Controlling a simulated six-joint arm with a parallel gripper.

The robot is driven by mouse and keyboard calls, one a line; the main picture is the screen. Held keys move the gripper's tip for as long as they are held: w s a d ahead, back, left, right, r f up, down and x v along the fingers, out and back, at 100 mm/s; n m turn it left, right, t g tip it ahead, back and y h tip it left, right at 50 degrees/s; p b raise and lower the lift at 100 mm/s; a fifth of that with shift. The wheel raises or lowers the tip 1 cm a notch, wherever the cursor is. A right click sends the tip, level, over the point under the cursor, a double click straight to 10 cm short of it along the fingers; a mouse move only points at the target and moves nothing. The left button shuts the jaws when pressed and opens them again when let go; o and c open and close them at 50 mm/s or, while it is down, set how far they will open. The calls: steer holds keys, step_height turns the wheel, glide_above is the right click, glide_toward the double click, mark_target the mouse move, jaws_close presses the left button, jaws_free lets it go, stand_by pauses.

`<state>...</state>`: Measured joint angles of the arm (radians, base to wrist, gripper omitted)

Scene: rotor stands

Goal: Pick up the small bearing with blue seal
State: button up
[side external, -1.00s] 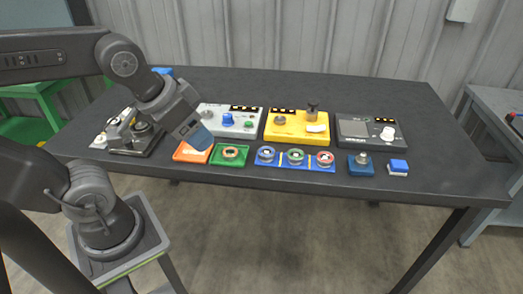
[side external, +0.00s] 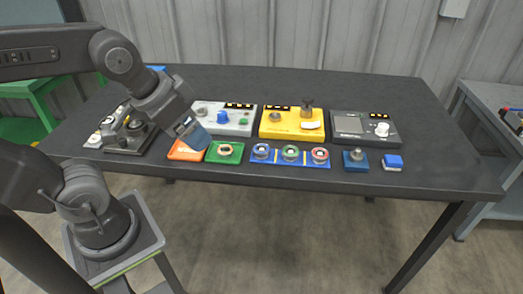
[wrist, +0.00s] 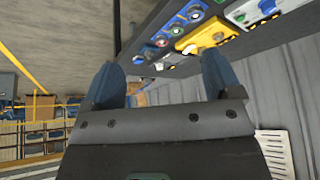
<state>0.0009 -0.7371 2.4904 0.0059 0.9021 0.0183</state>
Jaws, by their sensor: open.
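The small bearing with the blue seal (side external: 261,152) sits at the left end of a blue tray (side external: 276,162) near the table's front edge. A green-sealed bearing (side external: 290,153) and a red-sealed bearing (side external: 320,155) sit to its right in the same tray. My gripper (side external: 197,139) is open, tilted down above the orange pad, left of the tray and apart from the bearings. In the wrist view its two blue fingers (wrist: 161,75) are spread with nothing between them. The row of bearings (wrist: 178,30) shows small beyond them; I cannot surely tell their colours there.
An orange pad (side external: 185,153) and a green pad with a ring (side external: 225,152) lie left of the tray. Grey (side external: 232,121), yellow (side external: 282,129) and dark (side external: 365,137) boxes stand behind. A blue block with a knob (side external: 356,160) and a small blue box (side external: 393,162) lie to the right.

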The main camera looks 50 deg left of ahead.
steer(key=w+a+m+g+y, duration=0.2)
steer(key=w+m+g, duration=0.1)
steer(key=w+m, duration=0.65)
steer(key=m+g+y, duration=0.2)
steer(key=m, duration=0.9)
glide_toward(261, 148)
steer(key=f, duration=0.2)
steer(key=shift+s+d+f+n, duration=0.25)
steer(key=shift+s+f, duration=0.05)
steer(key=shift+s, duration=0.1)
steer(key=shift+a+x, duration=0.2)
steer(key=shift+x, duration=1.1)
steer(key=shift+a+x, duration=0.15)
steer(key=shift+x, duration=1.2)
steer(key=shift+w+r, duration=0.15)
steer(key=shift+c, duration=0.2)
steer(key=c, duration=1)
steer(key=shift+c, duration=0.2)
steer(key=shift+r, duration=0.1)
